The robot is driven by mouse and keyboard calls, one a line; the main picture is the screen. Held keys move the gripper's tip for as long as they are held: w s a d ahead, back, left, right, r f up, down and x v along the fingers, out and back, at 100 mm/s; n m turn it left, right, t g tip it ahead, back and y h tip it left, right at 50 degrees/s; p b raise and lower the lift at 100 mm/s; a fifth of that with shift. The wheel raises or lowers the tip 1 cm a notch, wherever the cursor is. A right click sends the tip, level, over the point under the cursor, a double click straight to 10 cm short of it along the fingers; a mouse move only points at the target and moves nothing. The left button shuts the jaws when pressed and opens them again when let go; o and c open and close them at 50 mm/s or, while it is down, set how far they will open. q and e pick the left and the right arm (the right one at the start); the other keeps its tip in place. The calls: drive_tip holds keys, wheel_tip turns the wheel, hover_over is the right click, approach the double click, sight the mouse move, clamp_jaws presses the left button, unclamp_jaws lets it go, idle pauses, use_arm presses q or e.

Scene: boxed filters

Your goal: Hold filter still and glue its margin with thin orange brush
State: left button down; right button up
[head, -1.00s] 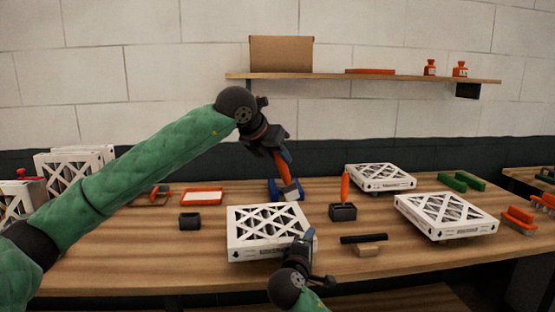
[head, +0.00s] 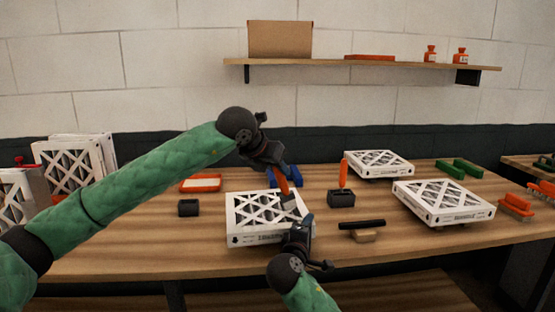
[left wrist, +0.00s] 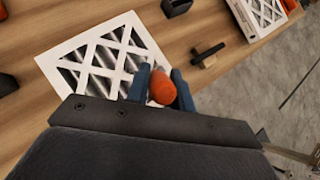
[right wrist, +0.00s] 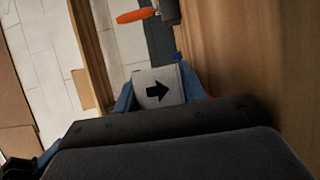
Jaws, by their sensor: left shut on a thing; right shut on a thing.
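The filter (head: 262,222) is a white, square-framed box with a lattice top, lying flat on the bench. My right gripper (head: 307,221) is shut on its front right corner. The right wrist view shows a pale side panel with a black arrow (right wrist: 157,88) between the fingers. My left gripper (head: 281,176) is shut on the thin orange brush (head: 283,187), whose orange handle end (left wrist: 163,92) shows in the left wrist view. The brush points down at the filter's right rear part. I cannot tell whether its bristles touch the frame.
More filters lie at right (head: 443,202) and back (head: 378,162). A red-rimmed tray (head: 200,183) and dark box (head: 189,208) are left.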

use_arm(q)
drive_tip(key=shift+d+f, duration=0.1)
drive_tip(key=shift+f, duration=0.25)
drive_tip(key=shift+r, duration=4)
drive_tip(key=shift+s, duration=0.1)
